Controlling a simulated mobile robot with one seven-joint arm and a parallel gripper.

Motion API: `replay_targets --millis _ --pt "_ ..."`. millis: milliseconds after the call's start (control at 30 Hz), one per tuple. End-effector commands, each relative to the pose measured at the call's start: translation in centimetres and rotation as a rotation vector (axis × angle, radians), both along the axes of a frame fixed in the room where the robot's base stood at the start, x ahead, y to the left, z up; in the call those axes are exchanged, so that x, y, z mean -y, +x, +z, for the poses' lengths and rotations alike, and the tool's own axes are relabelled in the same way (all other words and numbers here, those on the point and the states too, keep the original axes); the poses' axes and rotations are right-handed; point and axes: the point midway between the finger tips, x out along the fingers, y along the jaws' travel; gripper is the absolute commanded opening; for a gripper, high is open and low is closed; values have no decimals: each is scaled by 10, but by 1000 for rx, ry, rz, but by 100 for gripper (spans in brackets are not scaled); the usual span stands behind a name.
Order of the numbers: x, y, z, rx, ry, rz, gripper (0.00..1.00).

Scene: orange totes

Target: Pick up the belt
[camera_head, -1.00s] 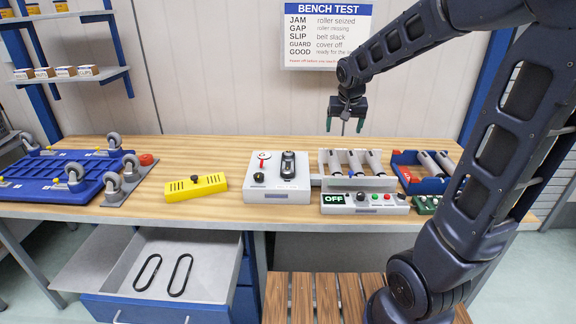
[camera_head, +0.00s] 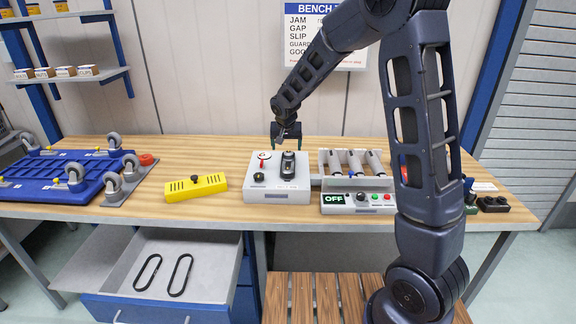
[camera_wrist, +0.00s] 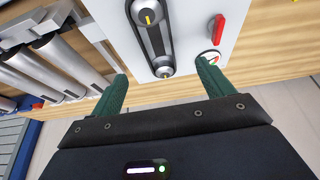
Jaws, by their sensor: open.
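A black belt (camera_head: 288,167) runs around two pulleys on the light grey bench unit in the middle of the table. It also shows in the wrist view, as a dark loop (camera_wrist: 154,42) between two grey pulleys. Two more black belts, a left one (camera_head: 147,272) and a right one (camera_head: 180,274), lie flat in the open drawer (camera_head: 215,240) under the bench. My gripper (camera_head: 286,146) is open and empty above the back of the grey unit. In the wrist view its green fingers (camera_wrist: 163,72) are spread either side of the lower pulley, not touching the belt.
The grey unit has a red lever (camera_head: 262,163) beside the belt. A roller unit (camera_head: 362,200) with an OFF display stands right of it. A yellow cover (camera_head: 195,187) lies to the left.

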Motion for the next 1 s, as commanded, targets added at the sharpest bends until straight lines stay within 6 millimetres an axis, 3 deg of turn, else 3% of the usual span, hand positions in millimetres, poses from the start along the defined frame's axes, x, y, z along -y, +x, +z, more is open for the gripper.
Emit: replay_targets --millis 300,567,800,1000 --pt "1 16 -39 -2 -3 0 80" --pt "2 22 -53 -2 -2 0 80" --pt "5 34 -83 -4 -3 0 80" --pt "5 39 -93 -1 -1 0 80"
